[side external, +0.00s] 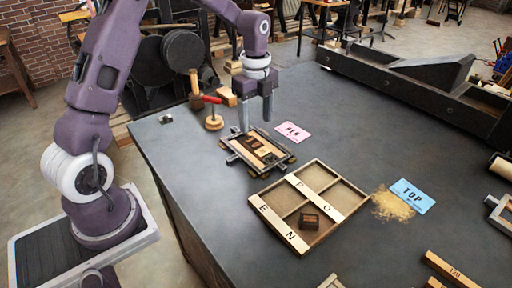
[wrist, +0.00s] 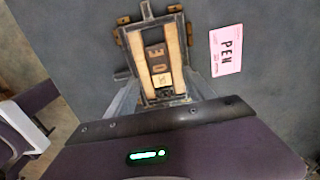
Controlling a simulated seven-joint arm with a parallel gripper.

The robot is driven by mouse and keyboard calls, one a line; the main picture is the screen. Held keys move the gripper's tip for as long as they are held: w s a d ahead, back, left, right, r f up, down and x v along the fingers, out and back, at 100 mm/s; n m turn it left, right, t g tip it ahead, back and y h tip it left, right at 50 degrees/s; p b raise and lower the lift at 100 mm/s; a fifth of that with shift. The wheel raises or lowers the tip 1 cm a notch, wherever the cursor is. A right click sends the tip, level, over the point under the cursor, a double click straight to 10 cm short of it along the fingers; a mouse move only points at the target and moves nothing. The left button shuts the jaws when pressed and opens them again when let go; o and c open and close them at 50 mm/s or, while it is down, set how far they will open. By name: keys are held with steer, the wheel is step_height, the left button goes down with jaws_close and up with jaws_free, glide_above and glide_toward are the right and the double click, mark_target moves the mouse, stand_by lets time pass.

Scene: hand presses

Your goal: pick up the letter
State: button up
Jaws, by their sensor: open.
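My gripper (side external: 256,118) points down with open, empty jaws above the back of a small frame (side external: 283,161). In the wrist view the frame (wrist: 184,58) lies between my fingers (wrist: 163,90). It holds pale wooden strips and dark letter blocks (wrist: 155,52); an E and an O-like shape show, and the lowest marks are unclear. A wooden tray (side external: 263,209) with compartments and the letters P, O, E, N on its strips stands in front. The finger pads are partly hidden in the wrist view.
A pink PEN card (side external: 292,132) lies right of the frame, a blue TOP card (side external: 413,196) beside a crumbly tan pile (side external: 392,205). The table behind the tray is largely clear.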

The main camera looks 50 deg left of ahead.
mark_target(256, 144)
step_height(256, 144, down, 8)
steer(key=shift+d+r, duration=0.15)
steer(key=shift+r, duration=0.1)
jaws_close()
